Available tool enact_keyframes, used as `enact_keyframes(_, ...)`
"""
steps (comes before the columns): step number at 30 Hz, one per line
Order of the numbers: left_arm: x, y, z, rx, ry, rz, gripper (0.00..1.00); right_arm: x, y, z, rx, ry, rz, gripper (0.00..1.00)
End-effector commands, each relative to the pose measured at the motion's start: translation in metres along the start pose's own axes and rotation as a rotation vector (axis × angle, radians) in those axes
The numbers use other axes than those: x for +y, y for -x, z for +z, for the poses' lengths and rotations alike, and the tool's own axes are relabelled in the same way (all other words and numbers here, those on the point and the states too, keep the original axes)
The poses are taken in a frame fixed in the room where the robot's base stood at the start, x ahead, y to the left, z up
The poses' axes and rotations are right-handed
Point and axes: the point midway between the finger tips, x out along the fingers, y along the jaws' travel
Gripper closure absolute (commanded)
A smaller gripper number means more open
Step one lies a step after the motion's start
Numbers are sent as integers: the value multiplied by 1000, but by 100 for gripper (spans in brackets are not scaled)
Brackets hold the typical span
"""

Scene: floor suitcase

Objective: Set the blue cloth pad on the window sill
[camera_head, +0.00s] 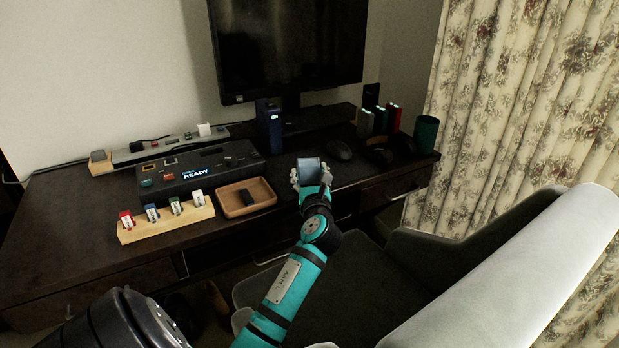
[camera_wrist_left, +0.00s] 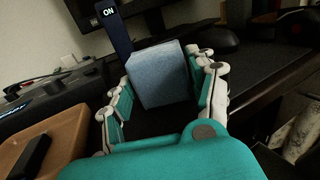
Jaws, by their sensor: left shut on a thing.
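The blue cloth pad (camera_head: 309,170) is a small light-blue block held up at the front edge of the dark desk in the head view. My left gripper (camera_head: 311,181) is shut on it. In the left wrist view the pad (camera_wrist_left: 158,75) sits between the two fingers of my left gripper (camera_wrist_left: 165,95), with its far end sticking out past the tips. No window sill can be made out; a floral curtain (camera_head: 520,100) hangs at the right. My right gripper is not in view.
A grey chair (camera_head: 520,265) stands in front, at right.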

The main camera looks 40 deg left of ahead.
Motion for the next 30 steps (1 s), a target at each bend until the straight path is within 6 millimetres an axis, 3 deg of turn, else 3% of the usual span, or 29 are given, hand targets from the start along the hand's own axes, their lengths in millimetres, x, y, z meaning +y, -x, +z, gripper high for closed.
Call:
enact_keyframes(8, 0, 0, -4, 1, -2, 1, 68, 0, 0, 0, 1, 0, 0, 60)
enact_keyframes(9, 0, 0, -3, 0, -2, 1, 37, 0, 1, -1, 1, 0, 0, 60)
enact_keyframes(13, 0, 0, -3, 1, -1, 1, 20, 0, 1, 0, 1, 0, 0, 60)
enact_keyframes(24, 0, 2, 1, 1, 1, 0, 19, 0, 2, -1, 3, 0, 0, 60)
enact_keyframes(26, 0, 9, 0, 2, -1, 0, 19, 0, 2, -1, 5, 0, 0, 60)
enact_keyframes(30, 0, 36, 1, 3, -1, -2, 19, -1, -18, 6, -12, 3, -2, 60)
